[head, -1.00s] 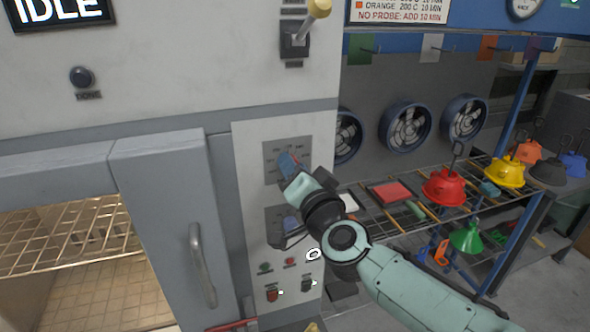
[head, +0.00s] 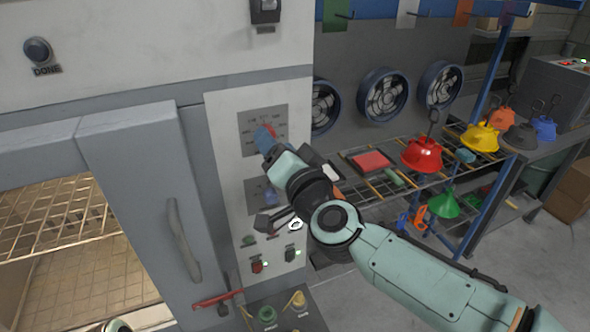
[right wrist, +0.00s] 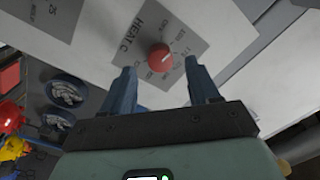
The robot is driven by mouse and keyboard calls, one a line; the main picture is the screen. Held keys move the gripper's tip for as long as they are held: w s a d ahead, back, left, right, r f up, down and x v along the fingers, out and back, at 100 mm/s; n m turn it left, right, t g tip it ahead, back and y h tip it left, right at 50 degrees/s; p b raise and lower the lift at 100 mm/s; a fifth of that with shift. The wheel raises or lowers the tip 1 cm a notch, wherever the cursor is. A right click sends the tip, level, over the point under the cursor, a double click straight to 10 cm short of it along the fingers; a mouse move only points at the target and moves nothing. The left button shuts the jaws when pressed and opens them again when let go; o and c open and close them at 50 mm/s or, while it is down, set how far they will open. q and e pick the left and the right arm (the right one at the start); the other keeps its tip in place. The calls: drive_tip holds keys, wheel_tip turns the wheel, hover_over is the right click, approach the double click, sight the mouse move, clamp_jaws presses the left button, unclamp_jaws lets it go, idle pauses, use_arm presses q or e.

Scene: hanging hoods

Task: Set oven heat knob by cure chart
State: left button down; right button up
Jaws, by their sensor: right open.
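The red heat knob (right wrist: 160,57) sits on a grey dial plate marked HEAT C (right wrist: 168,35) in the right wrist view. In the head view the upper dial plate (head: 252,121) is on the white oven panel, with the knob mostly hidden by my gripper. My right gripper (right wrist: 160,76) is open, its two blue fingers either side of the knob's line. It also shows at the upper dial in the head view (head: 264,138). I cannot tell whether the fingers touch the knob. No cure chart shows now.
A lower dial plate (head: 255,197) and several small buttons lie below my right gripper. The oven door (head: 150,200) with its handle (head: 183,240) is at left. A rack at right holds coloured hoods, including a red one (head: 422,155). Fans (head: 383,95) are behind.

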drive_tip(key=v, duration=1)
drive_tip(key=shift+s, duration=0.25)
drive_tip(key=shift+d+f, duration=0.1)
